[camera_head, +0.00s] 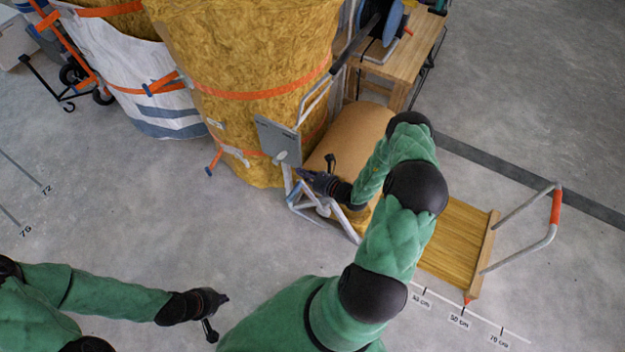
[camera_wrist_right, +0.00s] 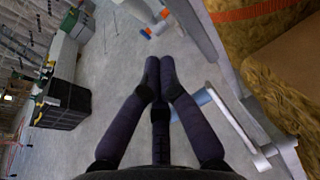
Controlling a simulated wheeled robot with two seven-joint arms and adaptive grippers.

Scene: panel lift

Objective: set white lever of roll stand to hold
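The roll stand (camera_head: 350,232) is a pale metal frame beneath a large brown roll (camera_head: 352,140), with a grey plate (camera_head: 278,138) at its left end. My right gripper (camera_head: 303,174) is at the stand's left end, just below the plate. In the right wrist view its fingertips (camera_wrist_right: 160,64) meet, with nothing visible between them. A pale bar (camera_wrist_right: 207,97), possibly the white lever, runs behind the right finger; I cannot tell whether they touch. The lever is hard to make out in the head view. My left gripper (camera_head: 222,301) is over bare floor, far from the stand; its opening is unclear.
Large yellow insulation rolls (camera_head: 245,50) with orange straps stand behind and left of the stand. A wooden table (camera_head: 405,65) is behind it. A wooden trolley (camera_head: 455,235) with a metal handle is at the right.

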